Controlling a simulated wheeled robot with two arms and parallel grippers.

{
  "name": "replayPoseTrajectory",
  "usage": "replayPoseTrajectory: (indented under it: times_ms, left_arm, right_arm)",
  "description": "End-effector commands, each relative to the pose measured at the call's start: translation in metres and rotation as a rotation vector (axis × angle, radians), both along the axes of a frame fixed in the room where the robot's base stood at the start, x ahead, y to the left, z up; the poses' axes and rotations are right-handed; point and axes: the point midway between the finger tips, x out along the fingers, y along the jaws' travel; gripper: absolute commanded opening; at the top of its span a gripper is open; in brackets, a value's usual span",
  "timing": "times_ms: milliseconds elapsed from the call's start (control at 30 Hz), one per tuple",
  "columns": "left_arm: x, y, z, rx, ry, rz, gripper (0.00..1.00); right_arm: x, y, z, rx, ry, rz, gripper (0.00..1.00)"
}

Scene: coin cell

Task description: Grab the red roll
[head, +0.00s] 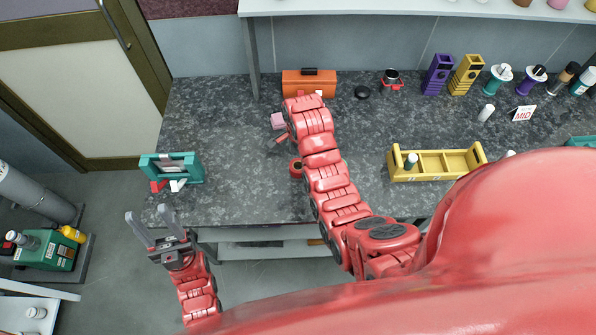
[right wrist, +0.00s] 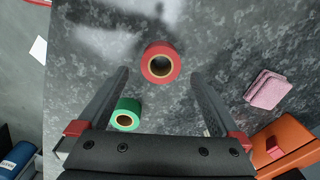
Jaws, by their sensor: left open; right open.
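The red roll (right wrist: 161,47) stands on the dark speckled table with its hole facing up. In the head view the red roll (head: 296,175) is beside my right arm, which partly covers that area. My right gripper (right wrist: 158,78) is open and empty above the table. In the right wrist view the red roll appears between and just beyond its fingertips, with no visible contact. A green roll (right wrist: 127,104) lies near the left finger in that view. My right gripper's fingers are hidden in the head view. My left gripper (head: 152,222) is open and empty off the table's front-left corner.
A pink pad (right wrist: 268,90) and an orange toolbox (right wrist: 286,140) lie to the right in the wrist view. The head view shows a teal rack (head: 172,168) at the table's left and a yellow tray (head: 438,165) at the right. The table's left-middle is clear.

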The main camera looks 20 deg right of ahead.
Motion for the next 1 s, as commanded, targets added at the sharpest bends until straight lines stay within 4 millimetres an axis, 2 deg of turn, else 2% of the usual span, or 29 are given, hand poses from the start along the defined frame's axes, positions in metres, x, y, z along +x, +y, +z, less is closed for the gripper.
replayPoseTrajectory:
  times_ms: [67, 300, 500, 800, 867, 1000]
  left_arm:
    - [0.000, 0.000, 0.007, 0.000, 0.000, 0.000, 0.50]
    - [0.000, 0.000, 0.030, 0.000, 0.000, 0.000, 0.50]
    - [0.000, 0.000, 0.035, 0.000, 0.000, 0.000, 0.50]
    - [0.000, 0.000, 0.035, 0.000, 0.000, 0.000, 0.50]
    - [0.000, 0.000, 0.035, 0.000, 0.000, 0.000, 0.50]
    - [0.000, 0.000, 0.035, 0.000, 0.000, 0.000, 0.50]
  right_arm:
    - [0.000, 0.001, -0.001, -0.001, 0.004, 0.000, 1.00]
    - [-0.001, 0.003, -0.027, 0.001, 0.007, 0.001, 1.00]
    - [0.000, 0.003, -0.045, 0.000, 0.004, 0.002, 1.00]
    - [0.001, 0.003, -0.050, 0.001, 0.000, 0.001, 1.00]
    - [0.001, 0.003, -0.050, 0.001, 0.000, 0.001, 0.93]
    - [0.001, 0.003, -0.050, 0.001, 0.000, 0.001, 0.68]
